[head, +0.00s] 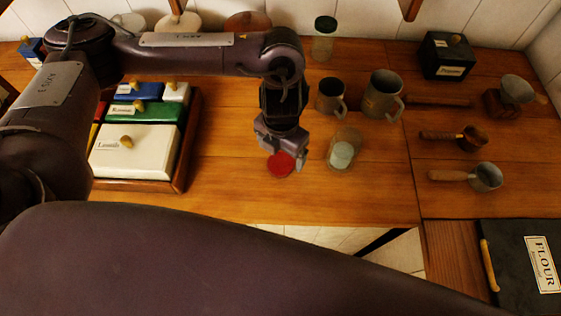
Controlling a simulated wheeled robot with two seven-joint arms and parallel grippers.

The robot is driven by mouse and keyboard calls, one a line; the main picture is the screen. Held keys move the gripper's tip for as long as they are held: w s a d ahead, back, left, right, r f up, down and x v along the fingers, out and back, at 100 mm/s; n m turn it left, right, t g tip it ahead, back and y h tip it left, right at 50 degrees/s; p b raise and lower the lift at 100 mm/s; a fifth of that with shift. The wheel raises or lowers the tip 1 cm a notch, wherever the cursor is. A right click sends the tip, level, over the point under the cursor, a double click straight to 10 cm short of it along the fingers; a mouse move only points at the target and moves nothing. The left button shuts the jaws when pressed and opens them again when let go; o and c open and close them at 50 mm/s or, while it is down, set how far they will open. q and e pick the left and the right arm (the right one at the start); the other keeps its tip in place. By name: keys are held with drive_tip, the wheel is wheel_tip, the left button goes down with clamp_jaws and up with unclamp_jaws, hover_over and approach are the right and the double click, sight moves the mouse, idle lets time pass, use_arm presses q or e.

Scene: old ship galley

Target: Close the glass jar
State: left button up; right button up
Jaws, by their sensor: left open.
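An open glass jar (343,148) stands on the wooden counter, with something pale green showing inside it. A round red lid (280,165) lies to the left of the jar, at the counter's front part. My left gripper (283,157) comes down from above right at the red lid, its fingers open. One finger shows on the right of the lid, and the gripper partly covers the lid's far edge. I cannot tell whether the fingers touch it. My right gripper is not in view.
Two metal mugs (383,96) stand behind the jar. A capped jar (323,40) is at the back wall. A wooden tray (184,154) of labelled boxes is at left. Scoops (485,177) lie at right, beyond a clear strip. The counter's front edge is close to the lid.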

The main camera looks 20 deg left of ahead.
sight(279, 164)
use_arm(q)
drive_tip(key=f, duration=0.5)
drive_tip(key=shift+s+a, duration=0.2)
drive_tip(key=shift+c, duration=0.5)
drive_tip(key=c, duration=1)
